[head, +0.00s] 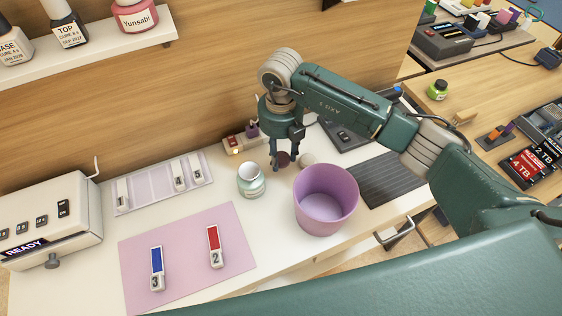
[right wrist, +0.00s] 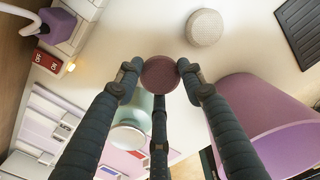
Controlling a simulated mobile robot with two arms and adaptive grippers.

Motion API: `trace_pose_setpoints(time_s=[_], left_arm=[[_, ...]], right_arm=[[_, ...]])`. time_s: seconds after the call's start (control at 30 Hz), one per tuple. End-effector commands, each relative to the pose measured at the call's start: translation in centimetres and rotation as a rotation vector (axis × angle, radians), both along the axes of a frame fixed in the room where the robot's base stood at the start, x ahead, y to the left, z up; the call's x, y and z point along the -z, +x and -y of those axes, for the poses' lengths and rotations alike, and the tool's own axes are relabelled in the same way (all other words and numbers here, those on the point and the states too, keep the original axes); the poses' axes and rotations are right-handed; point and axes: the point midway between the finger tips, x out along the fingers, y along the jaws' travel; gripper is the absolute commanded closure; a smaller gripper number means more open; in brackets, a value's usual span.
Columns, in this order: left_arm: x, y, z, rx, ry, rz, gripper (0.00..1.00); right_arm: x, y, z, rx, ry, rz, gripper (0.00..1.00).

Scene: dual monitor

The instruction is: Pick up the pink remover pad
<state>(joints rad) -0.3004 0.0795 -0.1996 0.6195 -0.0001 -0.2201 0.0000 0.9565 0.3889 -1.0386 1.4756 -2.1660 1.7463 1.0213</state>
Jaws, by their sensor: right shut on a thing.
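The pink remover pad (right wrist: 159,73) is a small round disc, dusky dark pink, gripped between the fingertips of my right gripper (right wrist: 157,92) in the right wrist view. In the head view the pad (head: 283,158) shows dark between the fingers of the right gripper (head: 288,164), low over the white desk. I cannot tell whether it still touches the desk. A cream round pad (head: 307,159) lies just to the right on the desk, apart from the fingers; it also shows in the right wrist view (right wrist: 205,27). My left gripper is not in view.
A purple bin (head: 325,205) stands close in front, to the right of the gripper. A pale green jar (head: 251,181) stands to the left. A pink mat (head: 187,262) holds two labelled sticks. A dark ridged mat (head: 390,180) lies to the right. The wooden wall is close behind.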

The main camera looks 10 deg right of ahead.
Motion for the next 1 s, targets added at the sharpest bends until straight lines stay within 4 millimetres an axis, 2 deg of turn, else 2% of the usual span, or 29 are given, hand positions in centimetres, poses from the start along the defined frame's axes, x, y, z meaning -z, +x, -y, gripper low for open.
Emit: trace_pose_setpoints(time_s=[0.3,0.5,0.7,1.0], left_arm=[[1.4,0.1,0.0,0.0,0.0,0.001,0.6],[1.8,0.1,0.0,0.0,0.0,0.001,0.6],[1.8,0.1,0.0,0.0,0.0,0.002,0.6],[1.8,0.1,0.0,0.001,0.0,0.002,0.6]], right_arm=[[-9.2,0.2,0.0,-0.001,0.001,0.007,0.74],[-13.4,0.1,0.0,-0.001,-0.001,0.005,0.74],[-15.4,0.0,0.0,0.001,0.0,0.002,0.74],[-15.6,0.0,0.0,0.001,-0.001,0.0,0.74]])
